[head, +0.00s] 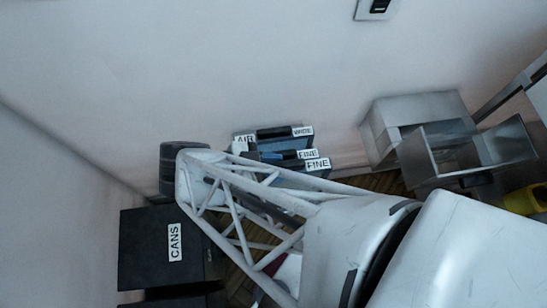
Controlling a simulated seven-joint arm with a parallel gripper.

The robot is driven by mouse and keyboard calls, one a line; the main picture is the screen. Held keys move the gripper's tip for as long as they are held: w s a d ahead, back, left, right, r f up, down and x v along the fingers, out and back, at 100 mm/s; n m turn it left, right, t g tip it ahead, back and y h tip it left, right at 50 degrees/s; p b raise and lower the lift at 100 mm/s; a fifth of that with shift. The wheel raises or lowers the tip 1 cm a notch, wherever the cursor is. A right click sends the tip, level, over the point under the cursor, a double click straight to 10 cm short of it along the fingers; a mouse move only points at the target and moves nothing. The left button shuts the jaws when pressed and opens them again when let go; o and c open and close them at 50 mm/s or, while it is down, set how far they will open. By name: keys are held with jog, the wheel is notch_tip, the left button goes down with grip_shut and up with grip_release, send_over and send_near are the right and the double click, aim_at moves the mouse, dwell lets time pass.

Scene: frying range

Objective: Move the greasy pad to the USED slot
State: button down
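I cannot make out the greasy pad in the head view. No label reading USED shows. A group of dark and bluish items with labels AIR, WIDE, FINE and FINE (277,158) stands against the wall, partly hidden behind my arm. My arm reaches from the lower right to the centre left and covers much of the area below the labels. Its far end is a dark rounded part, and no gripper fingers can be seen.
A black box marked CANS (145,250) stands at the lower left. Open grey metal housings (425,120) stand at the right by the wall. A yellow object (526,200) sits at the right edge. A white and red thing (288,272) shows partly through my arm's lattice.

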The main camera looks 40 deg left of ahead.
jog(key=shift+f, duration=3.8)
jog(key=c, duration=0.7)
grip_release()
jog(key=shift+c, duration=0.2)
jog(key=shift+r, duration=0.15)
